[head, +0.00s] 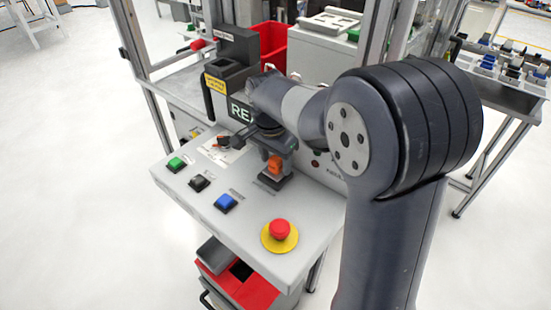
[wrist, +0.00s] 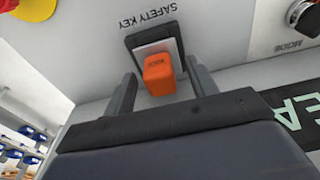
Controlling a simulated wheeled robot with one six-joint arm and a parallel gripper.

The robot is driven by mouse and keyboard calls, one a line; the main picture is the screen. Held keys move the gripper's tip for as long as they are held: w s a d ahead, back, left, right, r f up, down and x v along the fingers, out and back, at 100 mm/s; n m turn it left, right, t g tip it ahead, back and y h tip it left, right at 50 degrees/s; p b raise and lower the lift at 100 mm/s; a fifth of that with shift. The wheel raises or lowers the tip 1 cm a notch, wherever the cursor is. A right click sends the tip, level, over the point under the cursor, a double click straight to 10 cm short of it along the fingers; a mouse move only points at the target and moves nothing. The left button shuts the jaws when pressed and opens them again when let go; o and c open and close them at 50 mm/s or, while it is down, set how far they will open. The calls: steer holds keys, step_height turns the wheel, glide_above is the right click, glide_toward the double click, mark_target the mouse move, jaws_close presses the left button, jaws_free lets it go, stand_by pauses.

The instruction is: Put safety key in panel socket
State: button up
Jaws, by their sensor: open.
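The orange safety key (head: 274,164) is at the panel socket; it also shows in the wrist view (wrist: 158,76). The socket (wrist: 177,38) is a dark square frame with a pale plate, beside the printed words SAFETY KEY. The key's outer end stands out from the plate, and its inner end is hidden. My gripper (wrist: 163,88) is open, with one finger on each side of the key and gaps visible between fingers and key. In the head view my gripper (head: 276,150) is over the socket area, partly hidden by my arm.
The sloped control panel (head: 215,222) carries a green button (head: 175,164), a black button (head: 199,183), a blue button (head: 226,203) and a red emergency stop (head: 279,229). A mode knob (wrist: 308,17) is near the socket. Frame posts stand behind the panel.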

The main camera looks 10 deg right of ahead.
step_height(320, 180, up, 11)
steer(key=a, duration=0.1)
steer(key=shift+s+f+b, duration=0.15)
steer(key=shift+s+b, duration=0.2)
steer(key=shift+s, duration=0.1)
steer(key=f, duration=0.7)
steer(key=d+f+p, duration=0.1)
steer(key=f, duration=0.3)
steer(key=shift+w, duration=0.4)
steer(key=shift+w+r+p, duration=0.15)
steer(key=shift+r+p, duration=0.35)
steer(key=shift+r, duration=0.35)
steer(key=shift+r+p, duration=0.4)
steer(key=shift+r, duration=0.35)
steer(key=shift+f, duration=0.1)
